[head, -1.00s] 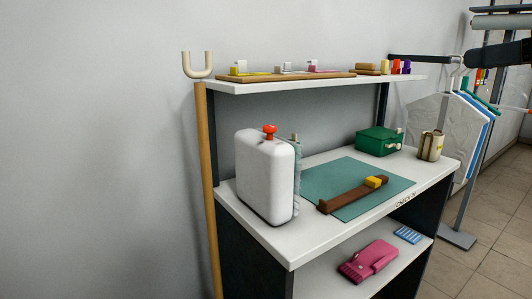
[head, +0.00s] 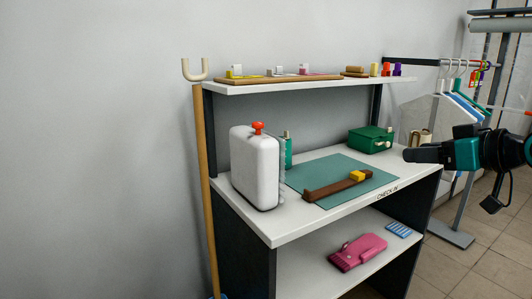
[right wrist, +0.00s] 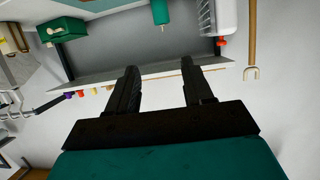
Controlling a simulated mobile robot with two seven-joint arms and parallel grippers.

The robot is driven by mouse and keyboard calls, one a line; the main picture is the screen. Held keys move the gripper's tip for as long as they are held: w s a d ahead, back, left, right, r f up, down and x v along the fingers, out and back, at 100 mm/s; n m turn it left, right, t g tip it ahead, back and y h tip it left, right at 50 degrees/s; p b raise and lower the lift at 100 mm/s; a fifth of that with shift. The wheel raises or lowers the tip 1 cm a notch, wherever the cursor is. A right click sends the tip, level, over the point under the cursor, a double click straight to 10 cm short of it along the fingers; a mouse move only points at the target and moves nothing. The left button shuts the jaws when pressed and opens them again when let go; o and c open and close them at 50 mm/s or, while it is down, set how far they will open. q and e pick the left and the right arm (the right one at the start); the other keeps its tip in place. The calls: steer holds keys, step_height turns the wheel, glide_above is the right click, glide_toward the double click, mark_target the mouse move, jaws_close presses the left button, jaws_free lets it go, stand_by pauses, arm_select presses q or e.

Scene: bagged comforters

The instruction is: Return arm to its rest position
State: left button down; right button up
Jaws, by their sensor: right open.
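My right gripper (head: 408,155) shows in the head view at the right, in front of the check-in desk's right end, pointing left. Its teal and black wrist comes in from the right edge. In the right wrist view its two dark fingers (right wrist: 158,70) are spread apart with nothing between them, so it is open and empty. The desk and shelf appear upside down behind the fingers there. My left gripper is in neither view.
A garment rail (head: 440,62) stands behind my right arm. A wooden pole (head: 206,200) stands left.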

steer(key=s+a+f+p, duration=0.1)
steer(key=s+a+f, duration=0.15)
steer(key=f, duration=0.55)
steer(key=s+a+f+m+g+h, duration=0.1)
steer(key=a+f, duration=0.3)
steer(key=f, duration=0.5)
steer(key=s+a+f+p, duration=0.1)
steer(key=s+a+f, duration=0.15)
steer(key=f, duration=0.55)
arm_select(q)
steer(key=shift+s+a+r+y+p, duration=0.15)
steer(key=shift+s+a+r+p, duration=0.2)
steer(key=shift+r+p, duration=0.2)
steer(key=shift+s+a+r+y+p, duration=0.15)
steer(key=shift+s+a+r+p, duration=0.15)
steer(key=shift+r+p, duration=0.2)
arm_select(e)
steer(key=s+a+f+m+h, duration=0.1)
steer(key=s+a+f, duration=0.2)
steer(key=s+f, duration=0.4)
steer(key=s+a+f+h, duration=0.2)
steer(key=s+f, duration=0.5)
steer(key=s, duration=0.6)
steer(key=shift+a+f+m+g+h, duration=0.2)
steer(key=shift+a+m+g+h, duration=0.1)
steer(key=shift+a+m+g, duration=0.15)
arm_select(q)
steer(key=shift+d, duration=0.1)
arm_select(e)
steer(key=shift+w, duration=0.1)
